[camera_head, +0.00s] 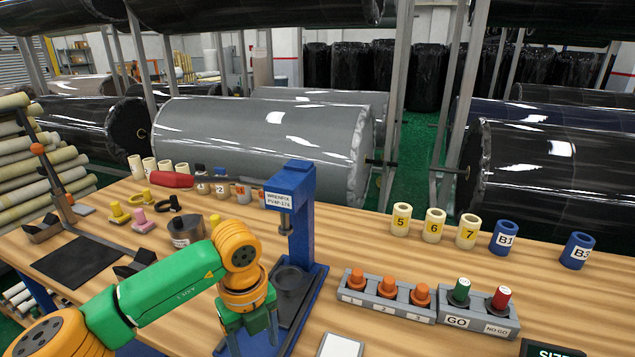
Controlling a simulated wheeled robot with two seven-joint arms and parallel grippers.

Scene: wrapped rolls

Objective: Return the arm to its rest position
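My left arm, green and orange, comes in from the lower left over the wooden table. Its gripper (252,341) points down near the bottom edge, just left of the blue press. The fingertips are close to the picture's lower edge. My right arm and gripper are not in view.
A blue press (301,220) stands close beside the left gripper. A grey block with orange plugs (387,298) and a GO/NO GO block (476,318) lie right. A metal cylinder (186,231) stands behind the arm. Numbered sleeves (434,225) stand along the back.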

